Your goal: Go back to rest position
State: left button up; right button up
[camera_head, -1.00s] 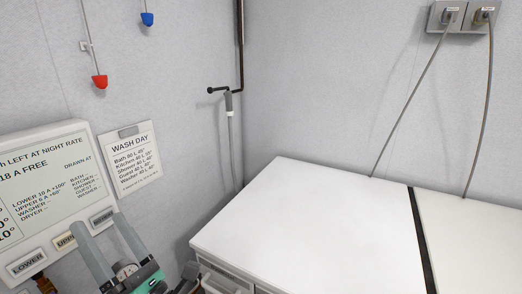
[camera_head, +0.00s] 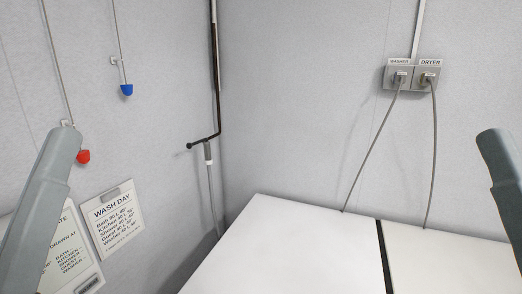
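Neither gripper shows in the head view. A grey rounded link of my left arm (camera_head: 42,205) rises at the left edge. A matching grey link of my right arm (camera_head: 500,175) stands at the right edge. Both appear raised in front of the camera, with empty space between them. Where the grippers are, and whether they hold anything, is hidden.
Two white-topped machines (camera_head: 285,250) stand against the back wall, with clear tops and a dark gap between them. Washer and dryer sockets (camera_head: 411,78) hold grey cords. A wash day sign (camera_head: 113,217), a red pull (camera_head: 83,156) and a blue pull (camera_head: 127,90) hang at left.

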notch_tip(320, 180, up, 29)
jog(key=p, duration=2.6)
jog(key=shift+r, duration=0.2)
